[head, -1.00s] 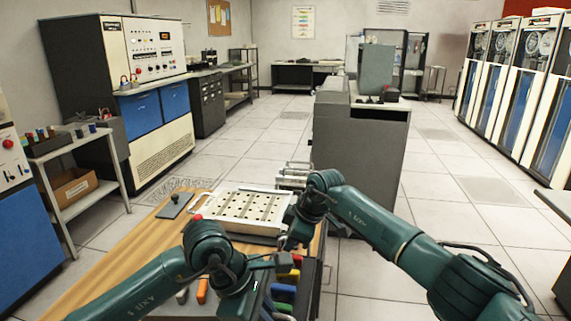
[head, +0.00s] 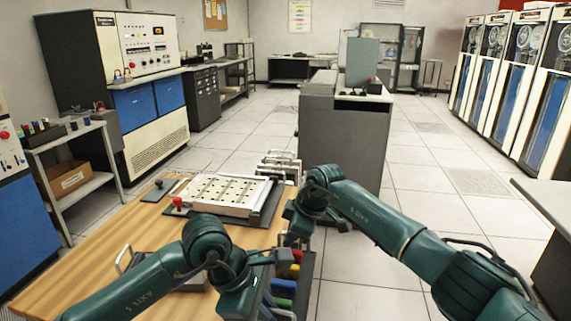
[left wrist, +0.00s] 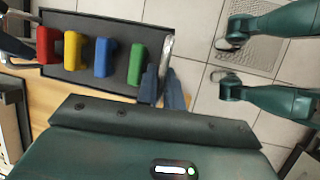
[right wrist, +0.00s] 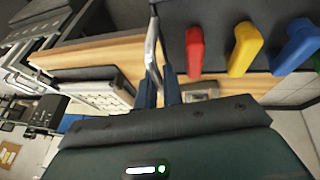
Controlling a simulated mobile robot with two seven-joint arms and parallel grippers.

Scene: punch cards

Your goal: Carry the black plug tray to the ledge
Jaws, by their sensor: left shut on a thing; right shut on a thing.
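The black plug tray (head: 307,266) is partly hidden behind my arms at the table's right side in the head view. It carries a red plug (left wrist: 42,45), a yellow plug (left wrist: 73,50), a blue plug (left wrist: 105,58) and a green plug (left wrist: 137,63). My left gripper (left wrist: 163,88) is shut on the silver handle at the green end, as the left wrist view shows. My right gripper (right wrist: 165,85) is shut on the handle (right wrist: 151,50) at the red end. I cannot tell which surface is the ledge.
A wooden table (head: 110,240) bears a perforated white panel (head: 225,190) and a red knob (head: 177,203). A grey cabinet (head: 345,150) stands beyond. A side shelf (head: 75,135) is at the left. Open tiled floor (head: 430,205) lies to the right.

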